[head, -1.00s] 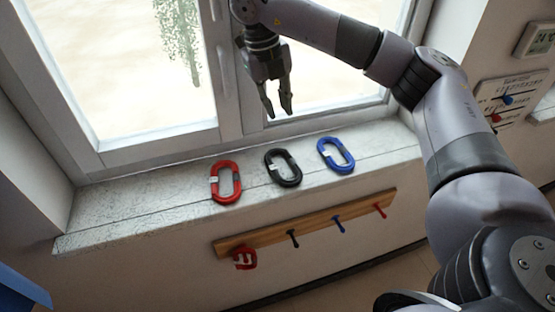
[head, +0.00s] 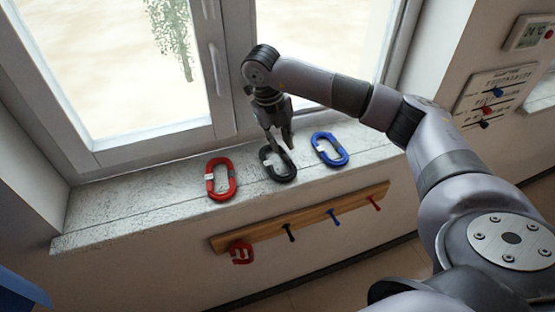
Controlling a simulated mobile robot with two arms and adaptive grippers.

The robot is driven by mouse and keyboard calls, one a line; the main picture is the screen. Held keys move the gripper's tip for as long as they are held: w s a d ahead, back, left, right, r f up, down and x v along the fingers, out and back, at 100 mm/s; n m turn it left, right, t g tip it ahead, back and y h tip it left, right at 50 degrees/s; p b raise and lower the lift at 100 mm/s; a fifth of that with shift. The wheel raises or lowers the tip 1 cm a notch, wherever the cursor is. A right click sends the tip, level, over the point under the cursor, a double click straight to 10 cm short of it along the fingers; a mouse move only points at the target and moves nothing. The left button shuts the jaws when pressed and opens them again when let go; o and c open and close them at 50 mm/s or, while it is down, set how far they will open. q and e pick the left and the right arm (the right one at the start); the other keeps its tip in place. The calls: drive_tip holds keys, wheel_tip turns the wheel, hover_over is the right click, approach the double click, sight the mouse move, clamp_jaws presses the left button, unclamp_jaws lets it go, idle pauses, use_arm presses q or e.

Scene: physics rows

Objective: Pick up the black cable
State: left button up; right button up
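The black cable (head: 282,176) is a coiled oval loop with a pale tag, lying on the window sill between a red one and a blue one. My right gripper (head: 282,147) points down right over the black cable, its fingertips at the loop's upper part. The fingers look apart, with a gap between them. Whether they touch the cable cannot be told. My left gripper is not in view.
The red cable (head: 221,179) lies to the left on the sill (head: 140,205), and the blue cable (head: 330,149) close by to the right. The window frame (head: 160,151) rises behind. Below the sill is a wooden peg rail (head: 262,228) with a red item (head: 241,252) hanging from it.

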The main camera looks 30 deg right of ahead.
sight(285, 155)
drive_tip(key=f, duration=0.1)
drive_tip(key=f+p, duration=0.1)
drive_tip(key=d+f, duration=0.1)
drive_tip(key=shift+s+f+p, duration=0.25)
drive_tip(key=shift+f+p, duration=0.05)
drive_tip(key=shift+f, duration=0.35)
drive_tip(key=shift+c, duration=0.2)
clamp_jaws()
